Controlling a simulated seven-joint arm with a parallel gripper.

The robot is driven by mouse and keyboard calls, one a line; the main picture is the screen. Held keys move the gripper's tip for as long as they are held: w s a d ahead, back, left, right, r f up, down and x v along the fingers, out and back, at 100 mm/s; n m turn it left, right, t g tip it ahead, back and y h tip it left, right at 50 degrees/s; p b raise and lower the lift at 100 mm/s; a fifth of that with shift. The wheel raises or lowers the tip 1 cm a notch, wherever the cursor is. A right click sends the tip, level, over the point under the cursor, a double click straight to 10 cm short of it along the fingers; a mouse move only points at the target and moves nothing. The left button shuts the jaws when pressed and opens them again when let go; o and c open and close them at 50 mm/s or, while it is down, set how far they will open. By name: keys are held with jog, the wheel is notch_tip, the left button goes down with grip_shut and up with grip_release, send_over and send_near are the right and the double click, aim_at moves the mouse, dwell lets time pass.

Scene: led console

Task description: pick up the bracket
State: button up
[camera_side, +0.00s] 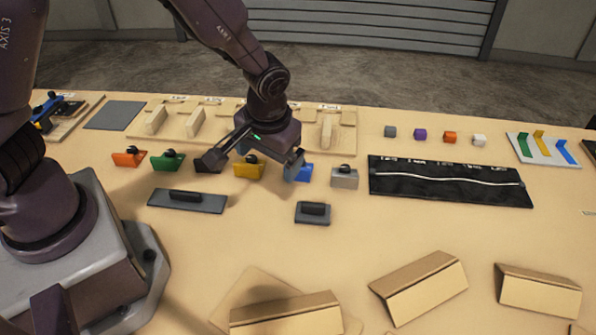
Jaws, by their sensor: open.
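No thing is clearly marked as the bracket. Candidates are the green, yellow and blue bent strips on a white plate (543,149) at the right, and the tan angled pieces at the front, one of them the front middle piece (285,316). My gripper (253,163) is open, fingers pointing down over the row of coloured blocks. A yellow block (249,171) with a black knob shows between its fingers, and I see no contact. The right finger partly covers a blue block (304,173). A black block (208,166) is partly hidden by the left finger.
An orange block (128,160), a green block (168,163) and a grey block (344,179) share the row. Dark plates with handles (187,201) lie in front. A black mat (450,184) lies right. Open tabletop lies in front.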

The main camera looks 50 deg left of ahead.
jog(key=w+a+f+n+t+y, duration=0.1)
jog(key=w+a+n+t, duration=0.2)
jog(key=w, duration=0.4)
jog(key=shift+n+g, duration=0.3)
jog(key=shift+n, duration=0.3)
jog(key=x, duration=0.8)
jog(key=d+x, duration=0.1)
jog(key=x, duration=0.3)
jog(key=shift+f, duration=0.35)
jog(key=c, duration=1.1)
